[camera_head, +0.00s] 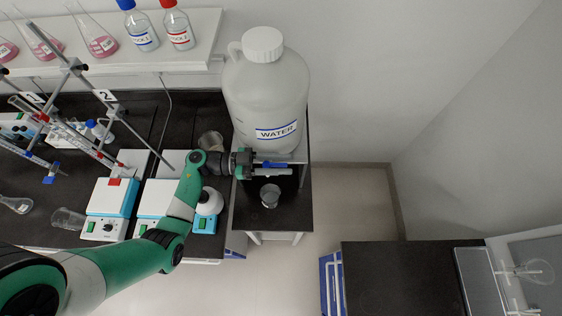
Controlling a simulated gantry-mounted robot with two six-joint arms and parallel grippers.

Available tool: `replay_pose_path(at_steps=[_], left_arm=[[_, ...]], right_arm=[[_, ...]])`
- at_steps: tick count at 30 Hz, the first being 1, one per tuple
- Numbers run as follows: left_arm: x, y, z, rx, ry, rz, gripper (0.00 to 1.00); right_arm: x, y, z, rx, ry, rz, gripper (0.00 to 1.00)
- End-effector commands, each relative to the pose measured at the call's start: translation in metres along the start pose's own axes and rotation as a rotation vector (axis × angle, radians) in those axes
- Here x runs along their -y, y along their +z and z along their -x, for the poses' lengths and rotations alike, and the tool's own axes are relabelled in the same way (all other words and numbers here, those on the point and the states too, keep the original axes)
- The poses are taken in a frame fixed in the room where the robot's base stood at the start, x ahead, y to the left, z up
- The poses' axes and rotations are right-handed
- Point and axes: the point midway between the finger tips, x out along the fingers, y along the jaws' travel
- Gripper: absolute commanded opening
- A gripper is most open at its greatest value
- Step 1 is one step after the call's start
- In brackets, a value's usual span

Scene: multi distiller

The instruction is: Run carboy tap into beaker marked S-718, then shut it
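The white carboy (266,95), labelled WATER, stands on a raised shelf at the top middle. The tap's spout and any water flow are hidden or too small to see. My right gripper is not in view.
Hotplates (110,205), burette stands (75,68) and loose glassware crowd the black bench at left. A balance (207,207) with a white round item sits near my arm. Flasks and bottles (178,28) line the upper shelf. A dark table (400,280) stands at lower right, with clear floor between.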

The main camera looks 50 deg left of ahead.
Motion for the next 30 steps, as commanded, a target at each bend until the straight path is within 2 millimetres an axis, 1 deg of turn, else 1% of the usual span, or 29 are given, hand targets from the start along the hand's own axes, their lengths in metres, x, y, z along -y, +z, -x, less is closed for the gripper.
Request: replay_pose_path(at_steps=[3,4,10,17,24,30], left_arm=[[0.0002,-0.0001,0.0003,0.000,0.000,0.000,0.40],[0.0002,-0.0001,0.0003,0.000,0.000,0.000,0.36],[0.0003,-0.0001,0.0005,0.000,0.000,0.000,0.00],[0.0003,-0.0003,0.0005,0.000,0.006,0.000,0.00],[-0.0040,0.0002,0.0011,0.001,0.117,0.001,0.00],[-0.0044,0.0004,0.0012,0.001,0.118,0.001,0.00]], right_arm=[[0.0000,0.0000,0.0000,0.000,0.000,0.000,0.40],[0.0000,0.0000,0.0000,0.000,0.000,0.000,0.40],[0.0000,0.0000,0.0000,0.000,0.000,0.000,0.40],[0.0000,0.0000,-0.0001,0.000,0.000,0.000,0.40],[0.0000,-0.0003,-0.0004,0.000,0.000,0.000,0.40],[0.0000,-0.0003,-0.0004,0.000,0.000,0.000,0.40]])
